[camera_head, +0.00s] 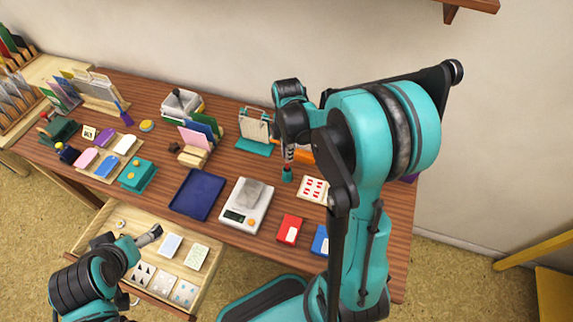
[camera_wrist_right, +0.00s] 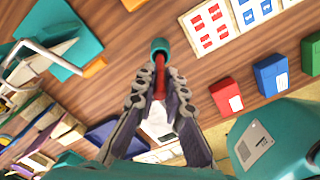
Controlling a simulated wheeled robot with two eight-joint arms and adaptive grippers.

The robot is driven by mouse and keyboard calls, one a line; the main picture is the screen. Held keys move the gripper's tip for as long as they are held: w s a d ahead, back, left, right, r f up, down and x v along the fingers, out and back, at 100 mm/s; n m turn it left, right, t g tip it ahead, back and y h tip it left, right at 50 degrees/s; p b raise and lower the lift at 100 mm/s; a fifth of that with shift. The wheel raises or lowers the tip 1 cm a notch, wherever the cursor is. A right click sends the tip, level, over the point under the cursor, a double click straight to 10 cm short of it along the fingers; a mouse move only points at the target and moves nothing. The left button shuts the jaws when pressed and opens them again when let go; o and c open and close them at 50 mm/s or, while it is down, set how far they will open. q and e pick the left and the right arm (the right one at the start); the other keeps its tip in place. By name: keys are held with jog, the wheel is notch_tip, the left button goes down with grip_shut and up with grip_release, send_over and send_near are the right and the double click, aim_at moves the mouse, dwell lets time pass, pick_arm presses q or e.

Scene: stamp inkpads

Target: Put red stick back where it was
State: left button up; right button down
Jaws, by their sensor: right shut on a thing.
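The red stick (camera_wrist_right: 160,82) is between the fingers of my right gripper (camera_wrist_right: 160,90) in the right wrist view, and the gripper is shut on it. A round teal piece (camera_wrist_right: 159,46) sits at the stick's far end. I cannot tell whether it is a part of the stick or a holder around it. In the head view the teal piece (camera_head: 287,175) shows below my right gripper (camera_head: 290,150), over the right part of the table. My left gripper (camera_head: 150,236) is over the open drawer at the table's front; its finger opening is unclear.
Near the right gripper are a card with red marks (camera_head: 314,190), a teal-based rack (camera_head: 255,147), a scale with a grey block (camera_head: 236,217), a red box (camera_head: 289,230) and a blue box (camera_head: 320,241). A blue tray (camera_head: 184,208) lies further left. The open drawer (camera_head: 207,291) holds several cards.

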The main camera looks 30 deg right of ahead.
aim_at(287, 170)
notch_tip(287, 170, down, 4)
jog(key=shift+f+b, duration=0.15)
jog(key=shift+b, duration=0.6)
jog(key=c, duration=1.6)
grip_release()
